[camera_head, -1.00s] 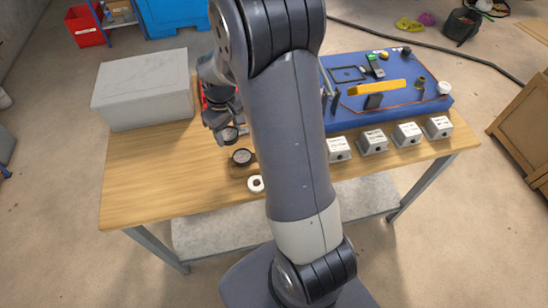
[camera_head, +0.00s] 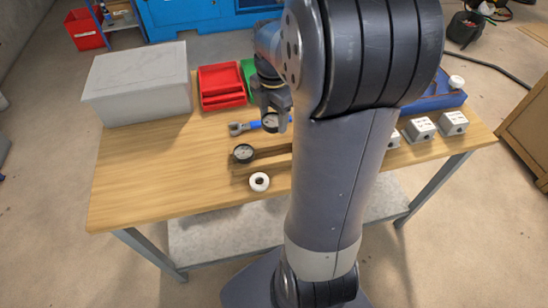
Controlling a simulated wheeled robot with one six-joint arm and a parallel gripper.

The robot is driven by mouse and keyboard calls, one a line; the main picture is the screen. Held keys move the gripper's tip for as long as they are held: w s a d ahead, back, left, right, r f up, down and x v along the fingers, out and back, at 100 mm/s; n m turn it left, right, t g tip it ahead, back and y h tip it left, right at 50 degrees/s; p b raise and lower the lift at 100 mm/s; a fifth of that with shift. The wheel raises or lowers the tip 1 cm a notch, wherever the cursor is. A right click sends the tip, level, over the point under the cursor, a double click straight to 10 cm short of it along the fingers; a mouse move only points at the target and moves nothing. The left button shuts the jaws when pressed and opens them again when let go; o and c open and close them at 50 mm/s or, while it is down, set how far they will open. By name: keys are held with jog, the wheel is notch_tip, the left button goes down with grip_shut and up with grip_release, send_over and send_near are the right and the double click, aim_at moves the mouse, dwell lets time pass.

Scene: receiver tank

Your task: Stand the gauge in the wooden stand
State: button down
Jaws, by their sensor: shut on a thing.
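My gripper (camera_head: 272,104) is shut on a round dark-rimmed gauge (camera_head: 270,122) and holds it above the table, in the middle of the view. A wooden stand (camera_head: 268,155), seen as brown bars, lies on the table below and nearer than the held gauge; its right part is hidden behind my arm. A second round gauge (camera_head: 243,153) with a dark face is at the left end of the stand. I cannot tell just how it sits there. The held gauge is apart from the stand.
A white ring (camera_head: 259,182) lies in front. Red trays (camera_head: 221,88) and a grey box (camera_head: 137,82) stand behind. White boxes (camera_head: 453,122) and a blue board (camera_head: 437,98) are at right. The left front table (camera_head: 150,178) is clear.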

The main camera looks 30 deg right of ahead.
jog(key=shift+s+f, duration=0.1)
jog(key=shift+f, duration=0.25)
notch_tip(320, 180, down, 9)
jog(key=shift+d+f, duration=0.1)
jog(key=shift+f+b, duration=0.1)
jog(key=shift+b, duration=0.25)
jog(key=shift+f, duration=0.15)
jog(key=c, duration=0.6)
grip_release()
notch_tip(320, 180, up, 12)
jog(key=shift+r+p, duration=0.25)
jog(key=shift+p, duration=0.25)
